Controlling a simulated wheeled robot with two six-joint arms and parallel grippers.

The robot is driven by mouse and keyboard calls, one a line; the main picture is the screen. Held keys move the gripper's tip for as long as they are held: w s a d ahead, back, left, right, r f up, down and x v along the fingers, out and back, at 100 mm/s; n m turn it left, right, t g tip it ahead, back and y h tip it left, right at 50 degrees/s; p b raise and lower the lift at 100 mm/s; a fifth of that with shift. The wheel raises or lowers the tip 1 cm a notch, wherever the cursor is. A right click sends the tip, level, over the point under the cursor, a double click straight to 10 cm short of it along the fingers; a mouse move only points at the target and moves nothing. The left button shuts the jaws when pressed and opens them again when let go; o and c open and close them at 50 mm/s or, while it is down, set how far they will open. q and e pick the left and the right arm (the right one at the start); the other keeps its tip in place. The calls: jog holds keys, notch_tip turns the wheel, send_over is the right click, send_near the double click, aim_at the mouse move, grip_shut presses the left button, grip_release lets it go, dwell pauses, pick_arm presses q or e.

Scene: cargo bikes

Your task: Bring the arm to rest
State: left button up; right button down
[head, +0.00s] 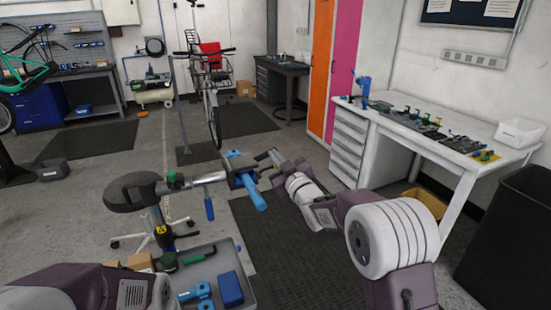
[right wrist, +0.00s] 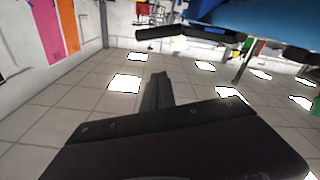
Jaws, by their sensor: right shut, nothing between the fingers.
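My right arm reaches in from the right in the head view. Its gripper (head: 266,157) is shut and empty, just right of the blue clamp (head: 240,170) of a repair stand. Whether it touches the clamp I cannot tell.
A tool tray (head: 262,290) with blue tools sits in front of me. A white workbench (head: 470,160) with tools and a white bin (head: 520,132) stands at right, beside a black bin (head: 510,235). A bike (head: 212,100) stands behind. A dark mat (head: 300,260) lies clear.

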notch_tip(320, 180, up, 9)
jog(key=s+d+p, duration=0.2)
jog(key=p, duration=0.3)
jog(key=s+d+f+m+g+h+p, duration=0.1)
jog(key=s+d+f+m+h+p, duration=0.1)
jog(key=s+d+h, duration=0.1)
jog(key=s+d+f+m+g+h+p, duration=0.1)
jog(key=s+d+f+m+g, duration=0.2)
jog(key=s+f+g, duration=0.5)
jog(key=s+d+f+m+g+h+p, duration=0.1)
jog(key=s+f+g, duration=0.6)
jog(key=s+f, duration=0.8)
jog(key=s+d+m+h, duration=0.1)
jog(key=s+d+m, duration=0.1)
jog(key=s, duration=0.7)
jog(key=shift+f+g, duration=0.25)
jog(key=shift+g, duration=0.15)
